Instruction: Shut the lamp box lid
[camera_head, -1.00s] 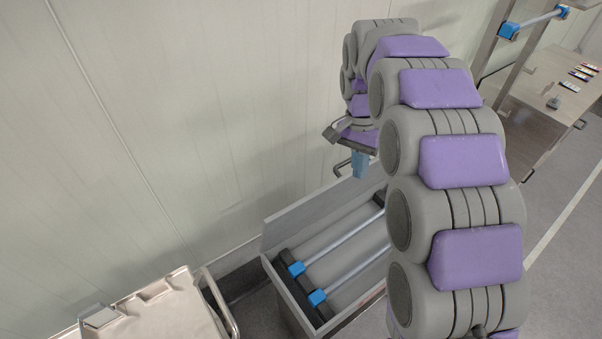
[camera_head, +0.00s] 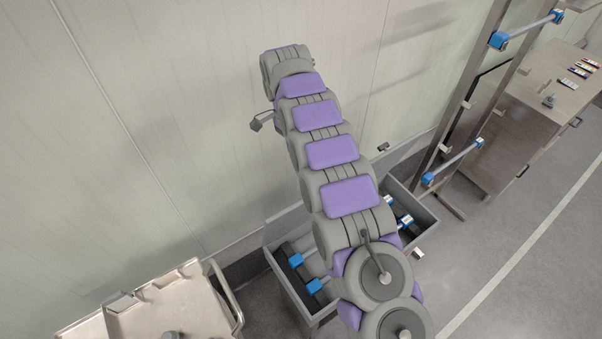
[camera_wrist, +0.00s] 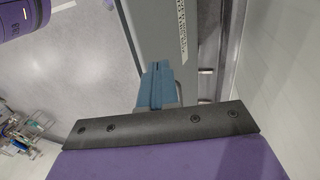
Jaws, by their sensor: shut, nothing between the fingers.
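The lamp box (camera_head: 290,297) is a grey box on the floor by the wall in the head view. It is open, with lamp tubes with blue ends (camera_head: 296,259) inside; my arm hides its middle. I cannot clearly make out its lid in the head view. My gripper is hidden behind my arm there. In the wrist view my gripper's blue fingers (camera_wrist: 157,75) are shut and empty. They are in front of or beside a grey panel (camera_wrist: 160,30) with a printed label; I cannot tell whether this is the lid or the box, or whether they touch.
A metal cart (camera_head: 165,312) stands at the lower left. A rack with blue-ended lamps (camera_head: 455,163) stands at the right, beside a table (camera_head: 555,90) with small items. The pale wall (camera_head: 180,110) runs behind. Floor (camera_head: 545,240) is free at the right.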

